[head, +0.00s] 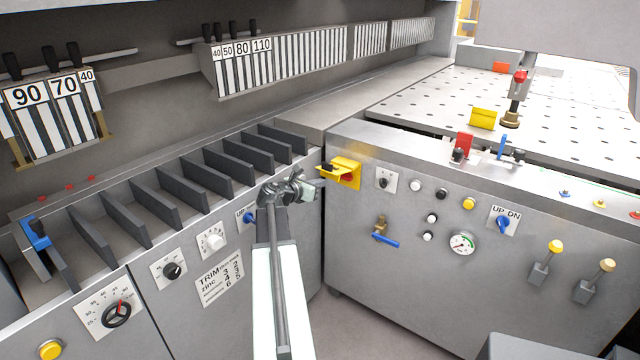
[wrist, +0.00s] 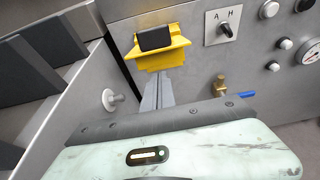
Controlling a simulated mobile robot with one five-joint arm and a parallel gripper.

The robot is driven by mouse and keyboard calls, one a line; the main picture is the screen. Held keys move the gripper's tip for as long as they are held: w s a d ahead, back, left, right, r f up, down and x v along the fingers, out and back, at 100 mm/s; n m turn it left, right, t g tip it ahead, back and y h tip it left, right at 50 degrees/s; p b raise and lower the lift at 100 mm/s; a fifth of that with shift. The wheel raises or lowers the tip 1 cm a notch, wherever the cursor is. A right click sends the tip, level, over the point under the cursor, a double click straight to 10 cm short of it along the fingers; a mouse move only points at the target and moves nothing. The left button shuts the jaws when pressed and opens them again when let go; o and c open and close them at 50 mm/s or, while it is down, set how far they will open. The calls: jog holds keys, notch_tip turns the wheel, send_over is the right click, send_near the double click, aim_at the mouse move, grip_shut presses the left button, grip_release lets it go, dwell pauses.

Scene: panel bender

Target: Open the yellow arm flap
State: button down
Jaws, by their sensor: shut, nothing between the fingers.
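The yellow arm flap (head: 346,165) sits at the left end of the grey control cabinet's front, near its top edge. In the wrist view the yellow flap (wrist: 165,59) stands out from the panel with the black block on top. My gripper (head: 314,186) is just left of and slightly below the flap. In the wrist view the closed fingers (wrist: 157,84) point up at the flap's underside. I cannot tell whether they touch it.
The grey cabinet front (head: 400,270) carries knobs, buttons, a gauge (head: 462,243) and a blue-handled valve (head: 384,240). Left of my arm is a slotted rack with dark dividers (head: 190,187). A metal stud (wrist: 113,99) sticks out below left of the flap. Floor shows below the cabinet.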

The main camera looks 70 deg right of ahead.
jog(key=r+p+v, duration=0.1)
jog(key=p+v, duration=0.4)
jog(key=v, duration=0.4)
dwell(0.3)
